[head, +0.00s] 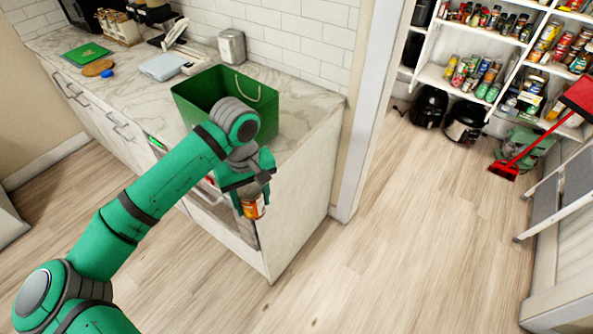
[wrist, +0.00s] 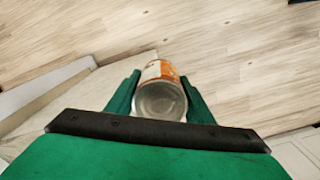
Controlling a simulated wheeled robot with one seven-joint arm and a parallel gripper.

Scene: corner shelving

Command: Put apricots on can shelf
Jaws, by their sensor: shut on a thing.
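An orange-labelled can (head: 253,206), which I take to be the apricots, is held in my gripper (head: 250,200). In the wrist view the can (wrist: 160,88) sits between the two green fingers, its bare metal end facing the camera. My gripper (wrist: 161,100) is shut on it. It hangs in the air just beside the counter's end, above the wood floor. Shelves with many cans (head: 475,76) stand in the pantry corner at the upper right. I cannot tell which of these is the can shelf.
A green bag (head: 202,92) stands on the marble counter (head: 312,124) behind my arm. The door frame (head: 372,108) stands between counter and pantry. A red broom (head: 541,143) and a step ladder (head: 553,190) are at the right. The middle floor is clear.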

